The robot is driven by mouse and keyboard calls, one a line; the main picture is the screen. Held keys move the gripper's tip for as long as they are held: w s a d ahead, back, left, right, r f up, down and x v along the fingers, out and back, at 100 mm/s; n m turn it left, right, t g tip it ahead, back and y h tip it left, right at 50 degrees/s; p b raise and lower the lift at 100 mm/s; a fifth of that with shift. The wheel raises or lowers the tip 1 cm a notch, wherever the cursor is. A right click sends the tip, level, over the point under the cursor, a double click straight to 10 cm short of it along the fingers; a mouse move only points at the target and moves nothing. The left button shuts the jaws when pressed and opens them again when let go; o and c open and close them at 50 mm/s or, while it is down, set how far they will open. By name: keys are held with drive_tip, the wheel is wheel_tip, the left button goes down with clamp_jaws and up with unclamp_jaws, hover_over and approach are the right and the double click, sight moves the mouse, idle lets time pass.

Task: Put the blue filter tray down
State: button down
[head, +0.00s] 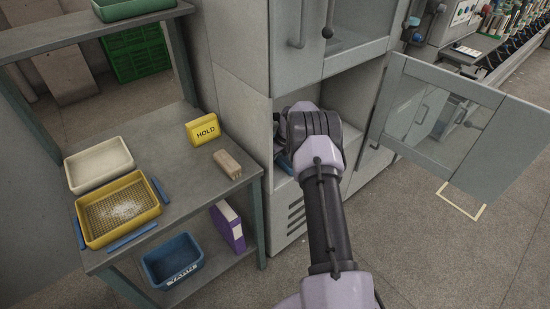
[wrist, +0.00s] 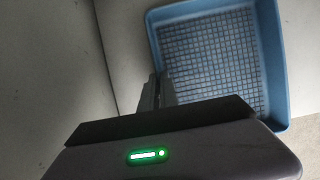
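The blue filter tray (wrist: 277,65), with a dark mesh bottom, fills the upper right of the wrist view. My gripper (wrist: 160,90) is at its left wall, one finger on each side of the rim, and looks shut on it. In the head view my gripper reaches into the open lower compartment of the grey cabinet (head: 228,115). Only a small blue part of the tray (head: 284,163) shows there, beside my wrist. My arm hides the rest. I cannot tell whether the tray rests on the compartment floor.
The glass cabinet door (head: 480,158) stands wide open on the right. On the left, a bench (head: 166,135) holds a yellow filter tray (head: 147,211), a cream tray (head: 98,165), a yellow HOLD sign (head: 203,130) and a tan block (head: 227,164). A blue bin (head: 172,262) and purple binder (head: 228,227) sit below.

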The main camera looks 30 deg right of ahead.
drive_tip(key=shift+f, duration=0.15)
drive_tip(key=c, duration=1.6)
unclamp_jaws()
drive_tip(key=p+v, duration=0.1)
drive_tip(key=v, duration=0.2)
drive_tip(key=p+v, duration=0.2)
drive_tip(key=v, duration=0.1)
drive_tip(key=shift+w+r, duration=0.15)
drive_tip(key=shift+r, duration=0.1)
drive_tip(key=s, duration=0.4)
drive_tip(key=s+p, duration=0.1)
drive_tip(key=s, duration=0.3)
drive_tip(key=s+f, duration=0.1)
drive_tip(key=s, duration=0.3)
drive_tip(key=shift+d+p, duration=0.4)
